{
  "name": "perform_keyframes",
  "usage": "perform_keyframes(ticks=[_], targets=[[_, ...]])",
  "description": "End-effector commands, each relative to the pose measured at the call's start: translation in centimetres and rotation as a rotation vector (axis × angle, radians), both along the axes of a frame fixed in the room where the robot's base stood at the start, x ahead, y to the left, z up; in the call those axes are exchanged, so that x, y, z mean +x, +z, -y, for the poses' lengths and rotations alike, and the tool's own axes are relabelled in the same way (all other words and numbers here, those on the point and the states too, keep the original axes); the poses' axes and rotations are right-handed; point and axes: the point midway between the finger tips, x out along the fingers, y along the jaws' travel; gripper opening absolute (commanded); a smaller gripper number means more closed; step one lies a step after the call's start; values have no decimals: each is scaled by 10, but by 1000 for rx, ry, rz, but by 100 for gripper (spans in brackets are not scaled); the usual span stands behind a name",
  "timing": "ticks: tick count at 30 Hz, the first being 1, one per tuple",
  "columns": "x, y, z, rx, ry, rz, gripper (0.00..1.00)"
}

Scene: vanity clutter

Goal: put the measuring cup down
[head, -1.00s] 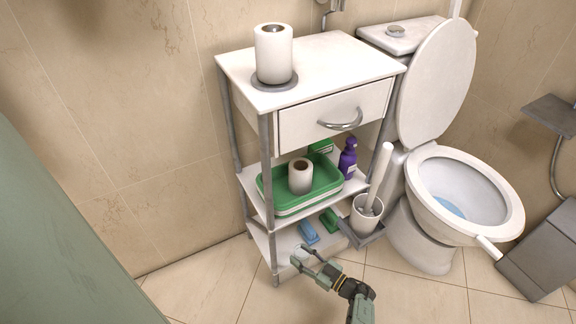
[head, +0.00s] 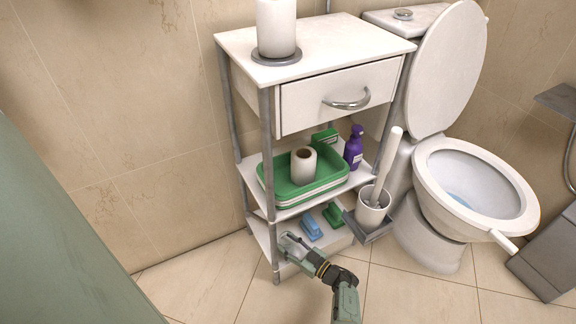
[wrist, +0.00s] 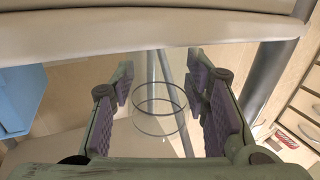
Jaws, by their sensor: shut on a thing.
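The measuring cup (wrist: 160,108) is clear and see-through, showing as thin dark rings between the two purple-padded fingers in the wrist view. My gripper (wrist: 163,90) is closed around it. In the head view my gripper (head: 288,243) reaches in at the front left of the lowest shelf (head: 262,236), beside the grey post. The cup is very hard to make out there. Whether its base touches the shelf I cannot tell.
On the lowest shelf a blue brush (head: 311,228) and a green brush (head: 333,214) stand right of my gripper. Above are a green tray (head: 262,180) with a paper roll (head: 303,165) and a purple bottle (head: 353,150). A toilet brush holder (head: 372,212) stands at the right.

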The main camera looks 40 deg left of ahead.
Motion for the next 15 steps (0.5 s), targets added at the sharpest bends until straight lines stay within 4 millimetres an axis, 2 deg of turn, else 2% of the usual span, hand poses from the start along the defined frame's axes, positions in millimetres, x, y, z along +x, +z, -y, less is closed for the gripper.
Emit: perform_keyframes(ticks=[6, 7, 15], targets=[[0, -5, 0, 0, 0, 0, 5], [0, -3, 0, 0, 0, 0, 43], [0, -3, 0, 0, 0, 0, 61]])
